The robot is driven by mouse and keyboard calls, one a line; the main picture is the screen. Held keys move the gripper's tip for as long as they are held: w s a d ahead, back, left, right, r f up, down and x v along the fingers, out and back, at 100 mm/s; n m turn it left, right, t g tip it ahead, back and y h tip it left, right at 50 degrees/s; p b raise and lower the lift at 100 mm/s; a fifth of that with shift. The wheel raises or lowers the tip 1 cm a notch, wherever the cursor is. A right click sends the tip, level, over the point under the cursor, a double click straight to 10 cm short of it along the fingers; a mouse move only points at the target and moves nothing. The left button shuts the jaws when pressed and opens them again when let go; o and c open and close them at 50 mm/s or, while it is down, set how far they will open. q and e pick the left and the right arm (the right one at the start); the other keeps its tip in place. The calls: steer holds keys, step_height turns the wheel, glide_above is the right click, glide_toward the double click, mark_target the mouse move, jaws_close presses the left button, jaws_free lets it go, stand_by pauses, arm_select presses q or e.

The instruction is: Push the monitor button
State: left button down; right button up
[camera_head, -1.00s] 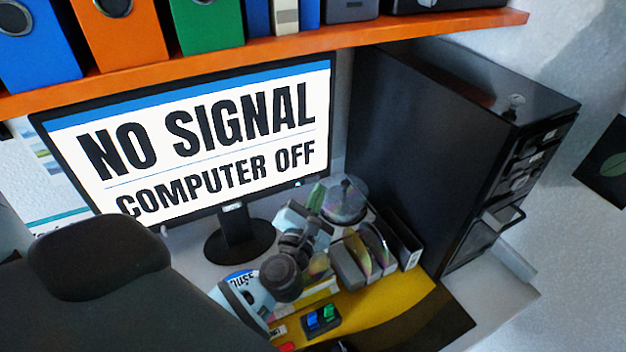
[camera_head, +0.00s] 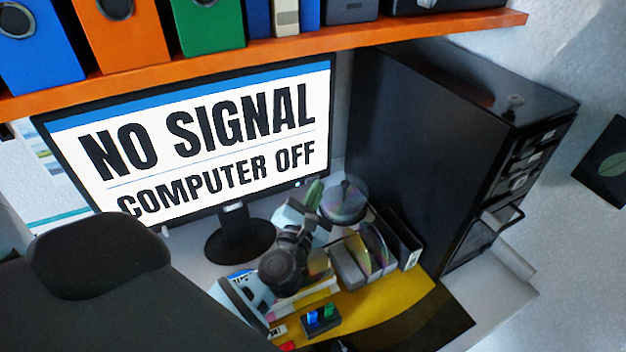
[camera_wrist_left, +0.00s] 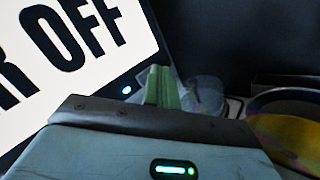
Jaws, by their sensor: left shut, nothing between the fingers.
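The monitor (camera_head: 228,197) is lit and reads "NO SIGNAL COMPUTER OFF". Its button, a small lit blue-white dot (camera_head: 298,183), sits at the lower right corner of the bezel and also shows in the left wrist view (camera_wrist_left: 126,89). My left gripper (camera_head: 313,190) is shut and empty, with green fingers pointing up just right of the button. In the left wrist view the green fingers (camera_wrist_left: 160,86) are to the right of the button, with a small gap in the picture. Whether they touch the bezel cannot be told. My right gripper is not in view.
A black computer tower (camera_head: 430,150) stands right of the monitor. Disc holders (camera_head: 368,252) and a disc spindle (camera_head: 344,203) are close to the right of my gripper. An orange shelf (camera_head: 330,38) with binders runs above. A black chair (camera_head: 95,255) fills the lower left.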

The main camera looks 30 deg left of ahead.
arm_select(q)
steer(key=shift+w+a, duration=0.25)
steer(key=shift+a, duration=0.15)
stand_by(0.6)
steer(key=shift+s+d, duration=0.45)
steer(key=shift+d, duration=0.3)
steer(key=shift+s+d, duration=0.45)
steer(key=shift+d, duration=0.25)
steer(key=shift+s+d, duration=0.4)
steer(key=shift+d, duration=0.35)
steer(key=shift+s+d, duration=0.45)
steer(key=shift+d, duration=0.25)
